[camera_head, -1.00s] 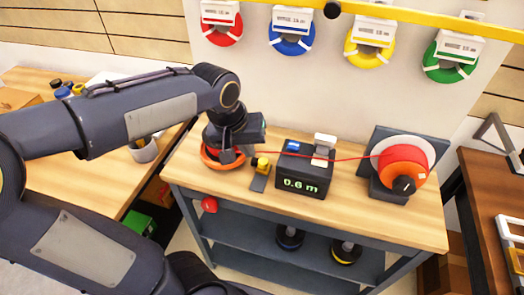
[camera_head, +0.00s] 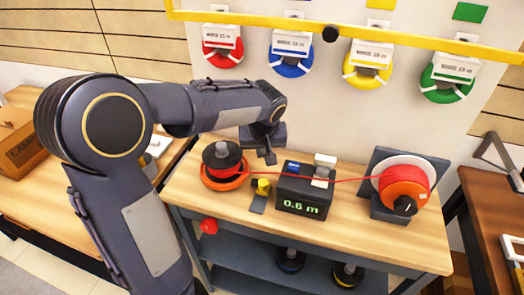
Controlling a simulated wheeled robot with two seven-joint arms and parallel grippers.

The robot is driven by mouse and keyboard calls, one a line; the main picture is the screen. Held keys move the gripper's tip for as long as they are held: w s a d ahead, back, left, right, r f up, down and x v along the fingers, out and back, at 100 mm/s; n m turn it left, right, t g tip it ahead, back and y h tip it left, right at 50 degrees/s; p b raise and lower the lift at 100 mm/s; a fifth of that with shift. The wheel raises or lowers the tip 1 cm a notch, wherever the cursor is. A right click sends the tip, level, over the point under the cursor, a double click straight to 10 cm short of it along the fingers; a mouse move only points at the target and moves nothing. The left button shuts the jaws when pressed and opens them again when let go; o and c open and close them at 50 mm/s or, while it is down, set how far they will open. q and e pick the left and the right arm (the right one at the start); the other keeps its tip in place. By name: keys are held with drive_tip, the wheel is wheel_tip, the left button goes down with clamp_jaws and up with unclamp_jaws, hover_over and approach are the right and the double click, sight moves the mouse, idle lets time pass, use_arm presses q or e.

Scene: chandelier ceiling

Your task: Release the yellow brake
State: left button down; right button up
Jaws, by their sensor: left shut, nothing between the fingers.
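The yellow brake (camera_head: 263,187) is a small yellow block on a dark grey stand (camera_head: 258,203), on the wooden table between the left spool and the meter. Whether it presses on the spool is too small to tell. My left gripper (camera_head: 271,158) is shut and empty, pointing down, above and behind the brake and apart from it. The red cable (camera_head: 345,180) runs across the meter (camera_head: 304,190), which reads 0.6 m, to the orange-red reel (camera_head: 404,187). My right gripper is not in view.
The wooden table top (camera_head: 340,225) is clear at the front. Colored cable coils (camera_head: 291,57) hang on the wall behind, under a yellow bar (camera_head: 420,38). A red knob (camera_head: 209,226) is on the table's front left. Dark reels sit on the lower shelf.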

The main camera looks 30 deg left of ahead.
sight(260, 184)
use_arm(q)
drive_tip(key=x, duration=0.6)
drive_tip(key=shift+s+d+f, duration=0.15)
drive_tip(key=shift+f, duration=0.1)
drive_tip(key=s+d, duration=0.1)
drive_tip(key=s, duration=0.1)
drive_tip(key=shift+s+d+r+p, duration=0.1)
drive_tip(key=shift+s+d+p, duration=0.15)
drive_tip(key=shift+d+p, duration=0.15)
drive_tip(key=shift+s, duration=0.1)
